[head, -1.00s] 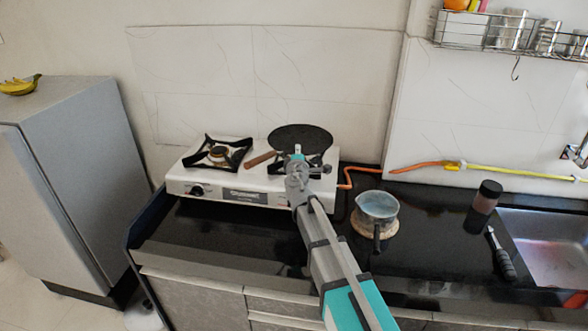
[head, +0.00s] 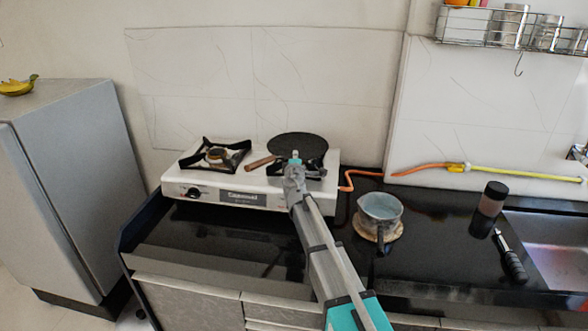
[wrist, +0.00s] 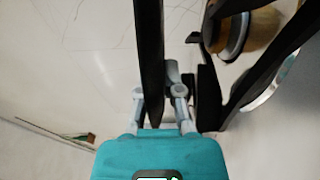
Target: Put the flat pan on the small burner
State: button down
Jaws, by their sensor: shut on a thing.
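The flat pan (head: 298,144) is a dark round disc with a brown wooden handle (head: 261,162) pointing left. It is over the right burner (head: 312,171) of the white stove, whose black grate shows below it; I cannot tell whether they touch. My gripper (head: 295,162) is shut on the pan at its near edge. In the wrist view the pan is a dark upright band (wrist: 149,60) seen edge-on at my gripper (wrist: 165,85). The left burner (head: 216,155) is bare, with a small cap inside its black grate. The fingertips are partly hidden.
The white stove (head: 242,197) stands on a black counter. A metal pot (head: 381,208) on a round mat is right of my arm. An orange hose (head: 362,173) runs behind it. A dark jar (head: 492,197), a black-handled tool (head: 513,262) and a sink (head: 553,235) are farther right.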

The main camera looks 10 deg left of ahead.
dwell(0.3)
jog(key=shift+w+a+f+b, duration=0.1)
jog(key=shift+w+f+b, duration=0.35)
jog(key=shift+f+b, duration=0.25)
jog(key=shift+s+f+b, duration=0.1)
jog(key=shift+f+b, duration=1.2)
jog(key=shift+f, duration=0.15)
jog(key=c, duration=0.8)
grip_release()
jog(key=shift+r, duration=0.25)
jog(key=s, duration=0.4)
jog(key=s+d, duration=0.1)
jog(key=s, duration=0.7)
jog(key=shift+d+f, duration=0.2)
jog(key=shift+d, duration=0.05)
